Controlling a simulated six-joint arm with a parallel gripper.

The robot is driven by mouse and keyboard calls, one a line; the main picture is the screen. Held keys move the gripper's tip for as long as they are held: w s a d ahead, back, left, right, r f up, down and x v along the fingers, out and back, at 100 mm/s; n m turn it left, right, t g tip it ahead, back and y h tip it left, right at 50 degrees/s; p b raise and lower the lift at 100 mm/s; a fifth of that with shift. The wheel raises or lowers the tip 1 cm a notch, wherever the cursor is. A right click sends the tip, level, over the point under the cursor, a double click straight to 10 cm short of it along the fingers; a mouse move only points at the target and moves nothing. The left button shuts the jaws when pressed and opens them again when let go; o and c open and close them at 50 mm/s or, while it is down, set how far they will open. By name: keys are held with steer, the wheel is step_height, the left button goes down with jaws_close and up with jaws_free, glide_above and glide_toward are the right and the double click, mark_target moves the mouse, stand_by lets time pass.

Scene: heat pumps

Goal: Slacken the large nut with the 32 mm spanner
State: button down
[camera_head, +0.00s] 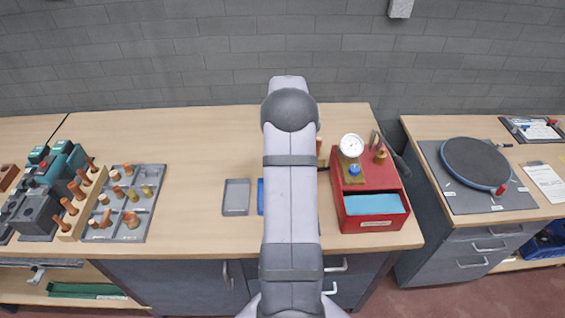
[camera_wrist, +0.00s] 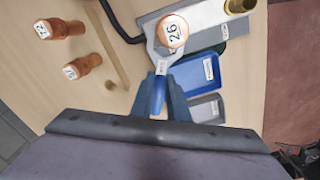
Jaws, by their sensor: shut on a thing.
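In the wrist view my gripper (camera_wrist: 160,88) is shut on a spanner (camera_wrist: 161,67), whose small label is too small to read. The spanner's grey open end lies at a copper-coloured upright piece marked 26 (camera_wrist: 173,32). I cannot tell whether the jaws are around that piece or under it. A brass-coloured piece (camera_wrist: 240,6) shows at the top right edge; I cannot tell which piece is the large nut. In the head view my arm covers the gripper, the spanner and the work spot.
A blue tray (camera_wrist: 193,73) and a grey tray (camera_wrist: 206,109) lie close right of my gripper. In the head view a red box (camera_head: 372,218) with a gauge (camera_head: 351,145) stands right.

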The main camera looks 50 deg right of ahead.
steer(key=shift+s+d, duration=0.15)
steer(key=shift+s, duration=0.45)
stand_by(0.5)
stand_by(0.3)
